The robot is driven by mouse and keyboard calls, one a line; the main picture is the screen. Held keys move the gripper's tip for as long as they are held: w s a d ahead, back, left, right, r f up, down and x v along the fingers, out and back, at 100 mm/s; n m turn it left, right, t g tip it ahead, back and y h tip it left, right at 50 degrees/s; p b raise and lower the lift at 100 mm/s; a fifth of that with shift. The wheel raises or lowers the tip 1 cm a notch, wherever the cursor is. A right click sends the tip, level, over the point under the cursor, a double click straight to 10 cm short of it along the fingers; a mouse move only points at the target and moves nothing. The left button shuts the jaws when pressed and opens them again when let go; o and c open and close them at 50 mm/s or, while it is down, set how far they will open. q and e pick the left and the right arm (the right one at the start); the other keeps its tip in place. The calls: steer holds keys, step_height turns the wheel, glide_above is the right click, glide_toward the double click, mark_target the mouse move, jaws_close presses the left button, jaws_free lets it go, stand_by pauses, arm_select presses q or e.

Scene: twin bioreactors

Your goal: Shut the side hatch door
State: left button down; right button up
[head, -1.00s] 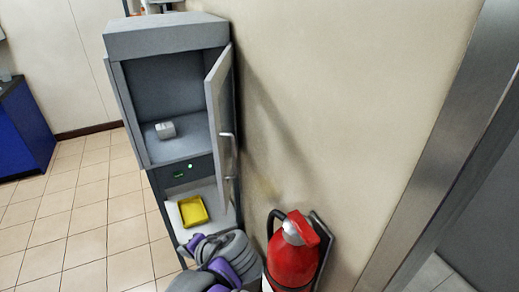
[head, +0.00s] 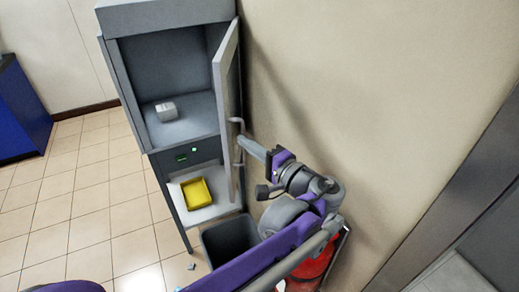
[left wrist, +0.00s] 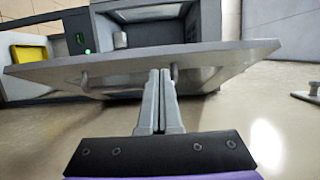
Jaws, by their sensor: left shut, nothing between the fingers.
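The side hatch door (head: 226,120) stands open, swung out on the right side of the grey cabinet (head: 160,15). Its bar handle (head: 238,125) is on the outer face, toward the wall. My left gripper (head: 246,146) is shut and empty, on the outer side of the door, with its tips close to the handle. In the left wrist view the shut fingers (left wrist: 160,75) point at the door panel (left wrist: 215,65), near one handle mount. I cannot tell whether they touch. My right gripper is not in view.
A small light-grey block (head: 166,110) sits inside the hatch compartment. A yellow tray (head: 196,194) is on the white shelf below. A dark bin (head: 222,240) stands by the cabinet. A red fire extinguisher (head: 318,264) is partly hidden behind my left arm. The tiled floor at left is clear.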

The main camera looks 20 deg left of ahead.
mark_target(228, 130)
arm_select(q)
steer(key=shift+x, duration=1.7)
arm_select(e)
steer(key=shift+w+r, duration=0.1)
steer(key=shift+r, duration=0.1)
